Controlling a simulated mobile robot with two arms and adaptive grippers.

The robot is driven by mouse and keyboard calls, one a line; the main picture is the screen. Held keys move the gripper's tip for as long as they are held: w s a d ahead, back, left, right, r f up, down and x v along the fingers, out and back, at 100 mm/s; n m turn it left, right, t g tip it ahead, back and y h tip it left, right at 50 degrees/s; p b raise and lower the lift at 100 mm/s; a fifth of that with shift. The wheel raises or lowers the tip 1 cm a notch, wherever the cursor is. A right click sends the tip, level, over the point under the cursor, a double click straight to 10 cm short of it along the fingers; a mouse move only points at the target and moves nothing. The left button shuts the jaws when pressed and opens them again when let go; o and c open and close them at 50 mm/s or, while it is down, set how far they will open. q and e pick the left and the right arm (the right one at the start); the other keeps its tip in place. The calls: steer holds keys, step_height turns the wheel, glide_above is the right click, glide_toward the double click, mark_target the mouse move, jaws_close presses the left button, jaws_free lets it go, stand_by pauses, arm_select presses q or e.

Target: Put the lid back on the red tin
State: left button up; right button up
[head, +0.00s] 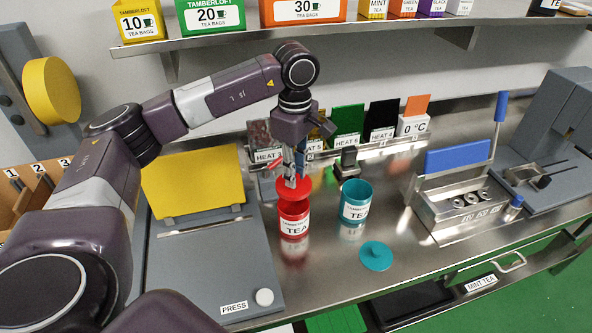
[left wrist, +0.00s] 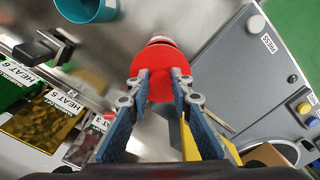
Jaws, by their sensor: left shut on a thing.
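The red tin (head: 294,222), with a white TEA label, stands upright on the steel counter. My left gripper (head: 291,181) is directly above it, shut on the red lid (head: 286,196). The lid covers most of the tin's mouth from the head camera; I cannot tell whether it touches the rim. In the left wrist view, the gripper (left wrist: 158,80) pinches the lid (left wrist: 158,88) between both fingertips. There the lid hides most of the tin, and only a bit of it shows beyond the lid's edge. My right gripper is not in view.
A teal tin (head: 355,205) stands open close to the right, its teal lid (head: 376,256) flat on the counter in front. A grey press (head: 205,260) with a yellow plate is on the left. Sample cards and a metal rack (head: 462,205) stand behind and right.

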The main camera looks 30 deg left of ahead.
mark_target(295, 192)
arm_select(q)
step_height(295, 192, down, 2)
steer(key=shift+s+a+b, duration=0.1)
steer(key=shift+s+b, duration=0.05)
steer(key=shift+b, duration=0.4)
step_height(295, 192, down, 4)
steer(key=b, duration=0.3)
steer(key=shift+f, duration=0.1)
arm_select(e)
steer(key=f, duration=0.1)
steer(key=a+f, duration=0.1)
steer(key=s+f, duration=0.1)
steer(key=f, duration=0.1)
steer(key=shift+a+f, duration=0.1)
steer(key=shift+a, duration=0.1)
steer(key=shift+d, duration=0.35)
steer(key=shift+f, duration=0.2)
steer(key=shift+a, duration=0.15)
arm_select(q)
steer(key=shift+f+b, duration=0.15)
steer(key=shift+b, duration=0.25)
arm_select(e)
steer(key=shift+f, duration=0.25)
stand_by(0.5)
